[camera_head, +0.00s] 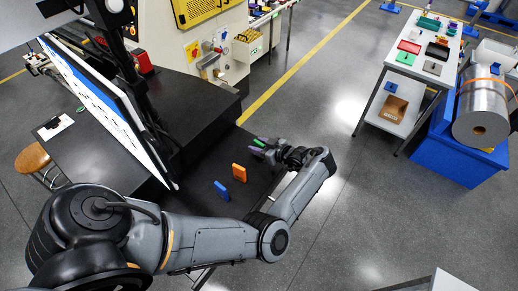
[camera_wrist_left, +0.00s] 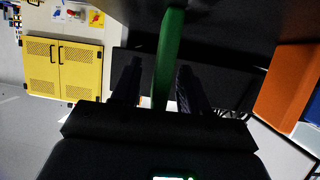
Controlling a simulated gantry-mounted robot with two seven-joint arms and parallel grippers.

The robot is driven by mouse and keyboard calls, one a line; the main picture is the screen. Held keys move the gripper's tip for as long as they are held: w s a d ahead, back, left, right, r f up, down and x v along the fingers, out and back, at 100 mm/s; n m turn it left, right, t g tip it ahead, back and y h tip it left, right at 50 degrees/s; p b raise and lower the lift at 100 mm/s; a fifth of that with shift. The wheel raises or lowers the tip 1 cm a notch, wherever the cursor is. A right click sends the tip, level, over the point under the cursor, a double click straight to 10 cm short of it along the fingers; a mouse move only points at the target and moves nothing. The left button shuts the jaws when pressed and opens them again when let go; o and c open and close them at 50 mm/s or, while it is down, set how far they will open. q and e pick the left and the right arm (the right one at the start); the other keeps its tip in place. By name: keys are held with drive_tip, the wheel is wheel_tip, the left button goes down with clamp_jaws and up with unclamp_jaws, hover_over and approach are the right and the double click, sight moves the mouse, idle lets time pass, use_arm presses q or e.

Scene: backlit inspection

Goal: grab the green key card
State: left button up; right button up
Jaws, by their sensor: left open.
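The green key card (camera_head: 259,143) stands on edge on the dark bench top in the head view. In the left wrist view the green card (camera_wrist_left: 168,52) is a narrow upright strip seen edge-on. My left gripper (camera_head: 258,146) is open at the card, with one finger on each side of it. In the left wrist view the gap between the left gripper's fingers (camera_wrist_left: 158,76) holds the card's near end, with dark space showing on both sides. My right gripper is not in view.
An orange card (camera_head: 239,172) and a blue card (camera_head: 222,190) stand nearby on the dark bench (camera_head: 203,163). The orange card also shows at the right of the left wrist view (camera_wrist_left: 288,85). A large white panel (camera_head: 110,105) stands left of the cards.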

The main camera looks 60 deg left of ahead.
use_arm(q)
clamp_jaws()
drive_tip(key=shift+r, duration=0.1)
